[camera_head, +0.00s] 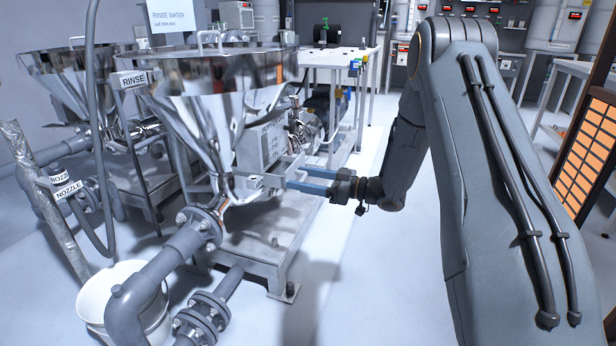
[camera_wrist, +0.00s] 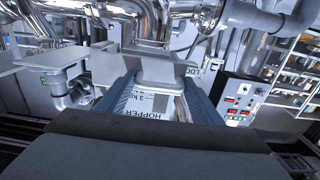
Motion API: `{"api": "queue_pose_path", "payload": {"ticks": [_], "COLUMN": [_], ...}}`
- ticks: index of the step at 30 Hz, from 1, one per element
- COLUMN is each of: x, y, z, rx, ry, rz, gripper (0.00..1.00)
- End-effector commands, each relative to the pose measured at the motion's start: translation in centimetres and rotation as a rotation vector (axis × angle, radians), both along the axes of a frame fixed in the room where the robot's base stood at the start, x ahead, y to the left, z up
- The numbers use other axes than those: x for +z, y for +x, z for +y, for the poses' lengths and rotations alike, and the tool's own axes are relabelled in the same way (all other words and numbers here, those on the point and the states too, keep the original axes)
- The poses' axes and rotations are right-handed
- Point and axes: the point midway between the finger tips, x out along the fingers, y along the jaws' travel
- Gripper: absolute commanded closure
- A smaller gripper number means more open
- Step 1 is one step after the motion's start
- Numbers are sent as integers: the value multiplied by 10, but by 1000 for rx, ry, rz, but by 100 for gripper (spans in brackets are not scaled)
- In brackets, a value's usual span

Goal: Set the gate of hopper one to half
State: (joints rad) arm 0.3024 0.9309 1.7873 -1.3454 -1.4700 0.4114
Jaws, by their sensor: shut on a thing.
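A shiny steel hopper (camera_head: 222,100) with a wide rim and a cone narrowing to a pipe stands left of centre in the head view. A flat metal gate plate (camera_head: 252,183) sticks out to the right from its neck. My gripper (camera_head: 294,176) reaches in from the right with its blue fingers at the gate's outer end. In the wrist view my gripper (camera_wrist: 162,84) is shut on the gate's grey handle (camera_wrist: 160,70). A white label reading HOPPER (camera_wrist: 152,106) shows between the fingers. The hopper's number and any gate marks are not readable.
A second hopper (camera_head: 70,62) stands behind on the left. A hose with a RINSE tag (camera_head: 133,79), a white bucket (camera_head: 98,290) and grey pipes (camera_head: 165,260) lie left and below. A white table (camera_head: 338,57) stands behind. The floor right of the hopper's stand is clear.

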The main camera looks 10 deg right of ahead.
Motion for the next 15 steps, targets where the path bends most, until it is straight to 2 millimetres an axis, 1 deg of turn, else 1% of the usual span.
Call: {"api": "queue_pose_path", "payload": {"ticks": [1,2,3,5,15], "x": [-1,-1,-1,-1,0], "y": [-2,-2,-2,-2,-3], "z": [2,3,2,2,-5], "rx": [7,7,7,6,-1], "ry": [1,1,1,1,1], "rz": [2,2,2,2,1], "gripper": [80,38,32,22,22]}}
